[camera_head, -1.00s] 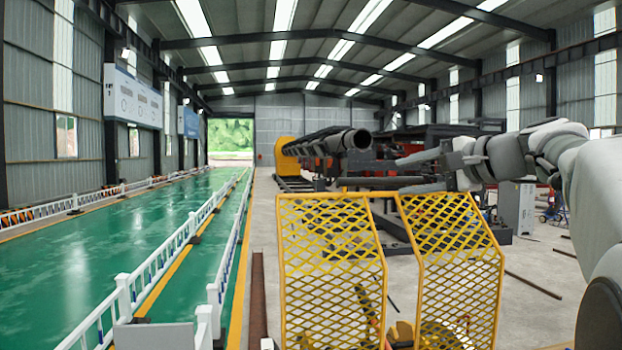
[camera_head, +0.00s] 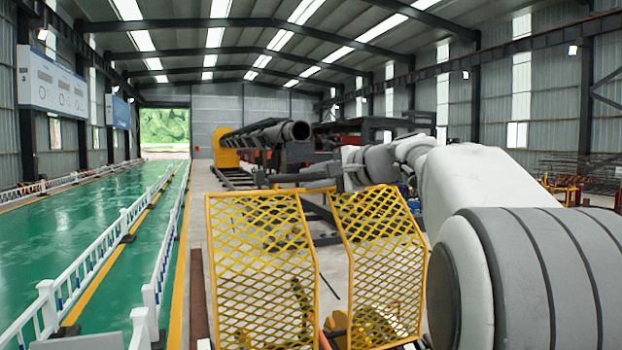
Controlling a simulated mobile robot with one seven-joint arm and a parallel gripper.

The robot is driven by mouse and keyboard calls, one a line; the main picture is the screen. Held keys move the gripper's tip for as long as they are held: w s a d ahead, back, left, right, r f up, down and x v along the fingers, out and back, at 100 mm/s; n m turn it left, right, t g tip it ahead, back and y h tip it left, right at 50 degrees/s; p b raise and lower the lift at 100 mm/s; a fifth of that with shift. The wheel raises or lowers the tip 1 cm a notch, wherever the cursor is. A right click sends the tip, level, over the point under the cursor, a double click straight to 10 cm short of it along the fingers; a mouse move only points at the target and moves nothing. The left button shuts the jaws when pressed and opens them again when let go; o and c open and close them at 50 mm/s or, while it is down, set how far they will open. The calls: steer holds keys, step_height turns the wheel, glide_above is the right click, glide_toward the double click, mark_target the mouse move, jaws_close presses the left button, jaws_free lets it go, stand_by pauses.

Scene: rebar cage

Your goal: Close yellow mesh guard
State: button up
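The yellow mesh guard stands in front of me at the lower middle, as two framed panels of diamond mesh. The left panel (camera_head: 262,272) and the right panel (camera_head: 380,262) stand upright with a narrow gap between them, set at different angles. Their lower edges are cut off or hidden. My arm reaches in from the right, above and behind the right panel in the picture. My gripper (camera_head: 300,179) is small and grey near the top of the gap, against dark machinery. I cannot tell whether its fingers are open or whether it touches the guard.
A yellow-orange machine part (camera_head: 372,328) shows through the mesh. A large dark pipe (camera_head: 294,131) on a long machine lies beyond. White railings (camera_head: 152,290) line the green walkway (camera_head: 75,230) at left. A long brown bar (camera_head: 199,300) lies on the floor left of the guard.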

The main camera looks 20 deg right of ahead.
jaws_close()
stand_by(1.0)
